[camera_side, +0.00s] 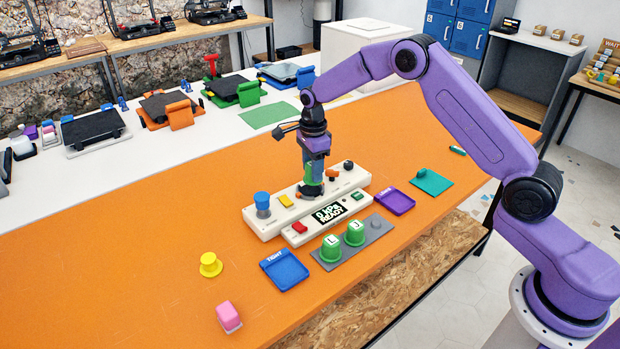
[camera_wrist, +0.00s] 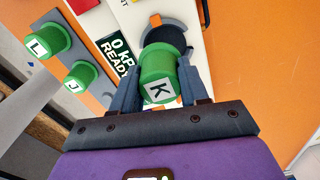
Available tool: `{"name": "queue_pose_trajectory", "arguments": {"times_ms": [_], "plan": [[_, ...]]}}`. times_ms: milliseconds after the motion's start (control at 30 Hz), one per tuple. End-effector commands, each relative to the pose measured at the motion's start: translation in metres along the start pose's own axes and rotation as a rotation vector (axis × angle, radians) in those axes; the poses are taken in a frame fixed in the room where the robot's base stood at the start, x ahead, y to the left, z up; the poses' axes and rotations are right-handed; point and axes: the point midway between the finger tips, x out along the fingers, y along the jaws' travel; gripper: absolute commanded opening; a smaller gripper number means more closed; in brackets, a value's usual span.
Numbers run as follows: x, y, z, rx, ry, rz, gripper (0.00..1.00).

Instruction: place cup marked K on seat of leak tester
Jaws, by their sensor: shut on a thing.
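The green cup marked K (camera_wrist: 158,82) is between the fingers of my gripper (camera_wrist: 160,88) in the wrist view, its white K label facing the camera. My gripper (camera_side: 312,172) is shut on this cup (camera_side: 309,174) above the cream leak tester (camera_side: 268,222) in the side view. The dark round seat (camera_wrist: 166,36) of the tester shows just beyond the cup in the wrist view. In the side view the cup is at the seat (camera_side: 311,190); whether it touches it I cannot tell. The tester's display (camera_side: 329,213) reads 0 kPa READY.
Green cups L (camera_side: 331,248) and J (camera_side: 355,233) stand on a grey strip (camera_side: 378,228) in front of the tester. A blue tray (camera_side: 284,270) and a purple tray (camera_side: 396,201) lie nearby. A blue knob (camera_side: 262,204) rises at the tester's left end.

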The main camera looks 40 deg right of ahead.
Motion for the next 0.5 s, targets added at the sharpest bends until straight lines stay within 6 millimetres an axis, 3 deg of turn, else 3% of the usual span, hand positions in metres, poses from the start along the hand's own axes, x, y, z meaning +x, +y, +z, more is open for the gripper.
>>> {"name": "queue_pose_trajectory", "arguments": {"times_ms": [233,500], "plan": [[0.013,-0.01,0.002,0.001,0.0,0.0,0.1],[0.042,-0.011,0.002,0.002,0.0,0.0,0.1]]}}
